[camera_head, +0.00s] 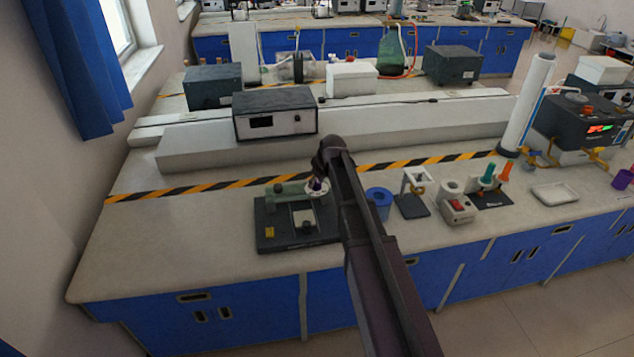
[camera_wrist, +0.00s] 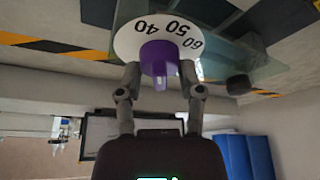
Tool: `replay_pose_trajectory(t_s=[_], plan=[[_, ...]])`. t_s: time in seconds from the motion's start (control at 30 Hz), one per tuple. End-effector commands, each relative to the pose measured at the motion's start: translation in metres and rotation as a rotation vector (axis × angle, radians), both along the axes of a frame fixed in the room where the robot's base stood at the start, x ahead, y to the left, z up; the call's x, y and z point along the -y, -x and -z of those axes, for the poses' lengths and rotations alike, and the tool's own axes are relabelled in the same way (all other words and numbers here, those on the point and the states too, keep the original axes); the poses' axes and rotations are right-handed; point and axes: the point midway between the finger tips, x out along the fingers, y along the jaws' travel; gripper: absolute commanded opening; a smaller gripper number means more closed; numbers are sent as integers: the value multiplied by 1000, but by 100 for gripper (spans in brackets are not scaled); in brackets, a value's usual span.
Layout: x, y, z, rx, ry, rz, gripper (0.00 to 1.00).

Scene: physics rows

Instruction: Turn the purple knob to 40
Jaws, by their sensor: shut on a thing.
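The purple knob (camera_wrist: 159,60) sits at the centre of a white round dial (camera_wrist: 128,42) in the wrist view. The numbers 40, 50 and 60 are readable on the dial's visible rim; the rest of the dial is hidden or out of view. My gripper (camera_wrist: 160,78) has one finger on each side of the knob and is shut on it. I cannot tell the pointer's exact setting.
A blue ring-shaped item (camera_head: 379,197), a small stand (camera_head: 412,204) and a white device with a red switch (camera_head: 458,207) stand right of my arm. The bench left of the device is clear.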

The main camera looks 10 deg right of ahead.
Motion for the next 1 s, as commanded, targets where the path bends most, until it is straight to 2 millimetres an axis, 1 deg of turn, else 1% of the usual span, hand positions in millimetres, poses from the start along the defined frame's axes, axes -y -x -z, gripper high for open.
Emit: replay_pose_trajectory(t_s=[0.2,0.4,0.6,0.97,1.0], plan=[[0,0,1,-3,-1,-157,1],[0,0,1,-3,-1,-253,1],[0,1,1,-3,0,-293,1],[0,2,1,-4,0,-298,1],[0,2,1,-4,0,-298,57]])
